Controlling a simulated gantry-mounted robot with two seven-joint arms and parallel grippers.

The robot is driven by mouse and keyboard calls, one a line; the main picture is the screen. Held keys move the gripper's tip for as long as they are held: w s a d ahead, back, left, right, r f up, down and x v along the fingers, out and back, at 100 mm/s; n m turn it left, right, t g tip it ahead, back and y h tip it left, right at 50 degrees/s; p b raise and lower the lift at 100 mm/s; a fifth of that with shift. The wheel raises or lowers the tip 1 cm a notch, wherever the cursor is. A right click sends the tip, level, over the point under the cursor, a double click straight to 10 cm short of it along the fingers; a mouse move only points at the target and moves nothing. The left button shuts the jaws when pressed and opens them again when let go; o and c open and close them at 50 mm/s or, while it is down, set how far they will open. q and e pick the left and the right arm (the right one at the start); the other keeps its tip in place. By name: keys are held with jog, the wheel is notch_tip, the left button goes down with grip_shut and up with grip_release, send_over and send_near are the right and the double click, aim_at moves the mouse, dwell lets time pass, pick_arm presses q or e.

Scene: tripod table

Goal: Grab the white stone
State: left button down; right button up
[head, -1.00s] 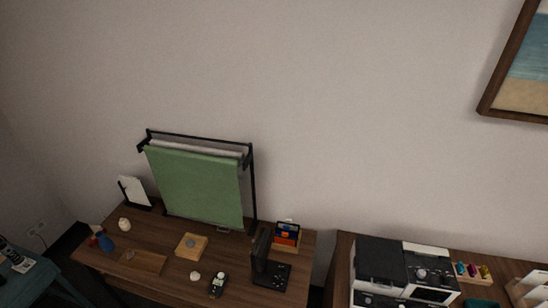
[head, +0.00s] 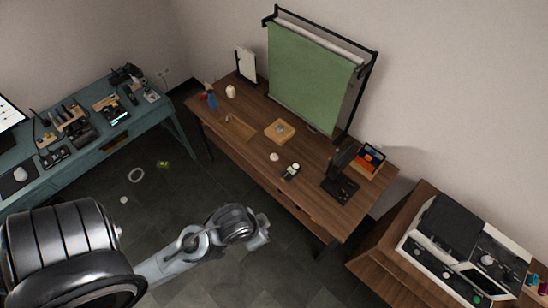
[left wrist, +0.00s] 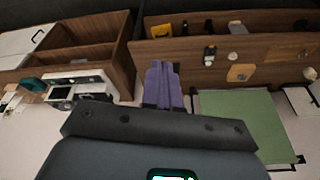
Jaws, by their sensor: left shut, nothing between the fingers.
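A small white rounded stone-like object (head: 274,157) lies on the wooden table near its front edge. It also shows in the left wrist view (left wrist: 233,54). A second whitish rounded object (head: 231,91) stands farther back left on the table and shows at the right of the left wrist view (left wrist: 309,73). I cannot tell for certain which is the white stone. My left gripper (head: 264,229) is in front of and below the table, apart from both. In the left wrist view its purple fingers (left wrist: 163,80) are together and empty. My right gripper is out of view.
A wooden block with a grey stone (head: 270,134), a dark handheld device (head: 291,171), and a black stand (head: 341,188) are near the first white object. A green screen (head: 310,78) stands behind. Dark floor lies between the table and a teal desk (head: 70,160).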

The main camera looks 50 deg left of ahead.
pick_arm(q)
jog(key=shift+c, duration=2.1)
grip_release()
